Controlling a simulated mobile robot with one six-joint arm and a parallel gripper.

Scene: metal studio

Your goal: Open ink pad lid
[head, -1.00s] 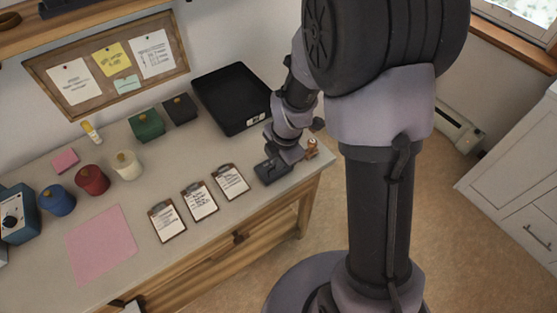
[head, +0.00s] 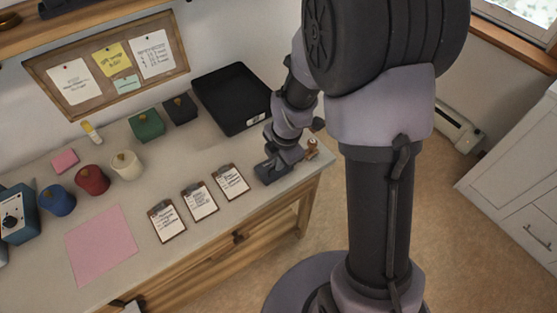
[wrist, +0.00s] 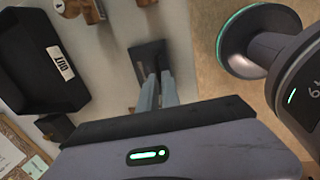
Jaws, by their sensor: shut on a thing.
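The dark ink pad (head: 268,174) sits near the right front corner of the desk, right of the clipboards. It also shows in the wrist view (wrist: 147,52) as a dark flat shape beyond my fingers. My gripper (head: 283,163) is down at the pad and partly hides it. In the wrist view my two grey fingers (wrist: 157,80) are close together at the pad's near end, shut on the ink pad lid. The exact grip is hidden, and I cannot tell whether the lid is raised.
A black tray (head: 232,122) stands behind, with a green box (head: 146,125) and a dark box (head: 180,110) to its left. A small wooden stamp (head: 312,149) is close to my gripper's right. Several clipboards (head: 231,181) lie to the left. The desk's front edge is near.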

